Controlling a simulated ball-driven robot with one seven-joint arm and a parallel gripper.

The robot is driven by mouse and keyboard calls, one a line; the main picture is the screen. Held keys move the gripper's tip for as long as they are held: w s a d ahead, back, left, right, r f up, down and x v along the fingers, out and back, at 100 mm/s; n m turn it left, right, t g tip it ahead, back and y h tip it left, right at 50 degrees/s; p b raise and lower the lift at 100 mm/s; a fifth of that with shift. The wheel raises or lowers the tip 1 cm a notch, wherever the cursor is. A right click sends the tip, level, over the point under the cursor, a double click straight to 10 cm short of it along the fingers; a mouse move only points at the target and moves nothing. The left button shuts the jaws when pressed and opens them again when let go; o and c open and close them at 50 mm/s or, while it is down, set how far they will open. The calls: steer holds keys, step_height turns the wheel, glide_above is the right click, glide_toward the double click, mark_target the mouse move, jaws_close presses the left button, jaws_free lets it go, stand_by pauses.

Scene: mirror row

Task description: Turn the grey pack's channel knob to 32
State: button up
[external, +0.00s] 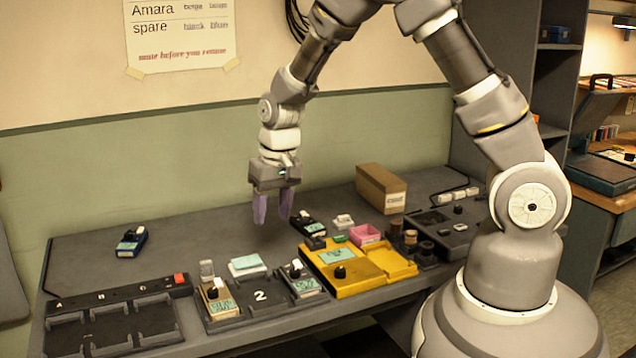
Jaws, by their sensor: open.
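My gripper (272,212) hangs over the middle of the table, its two purple fingers pointing down, open with nothing between them. The grey pack (318,290) appears to be the one in the dark tray right of the white "2", below and to the right of my gripper in the picture. It has a pale green label and a dark knob (295,271) at its upper end. My gripper is apart from it. The knob's setting and the label's writing are too small to read.
A tan pack (222,310) stands left of the "2". A yellow unit (350,285) with a black knob is close on the right. A dark pack (310,226) lies near my gripper, a blue pack (131,243) far left. A cardboard box (381,188) stands behind.

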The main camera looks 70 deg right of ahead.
steer(key=m+g, duration=0.1)
steer(key=g, duration=0.1)
glide_above(295, 270)
step_height(295, 270, down, 5)
step_height(295, 270, down, 8)
steer(key=b, duration=0.3)
steer(key=shift+r, duration=0.1)
steer(key=shift+c, duration=0.4)
jaws_close()
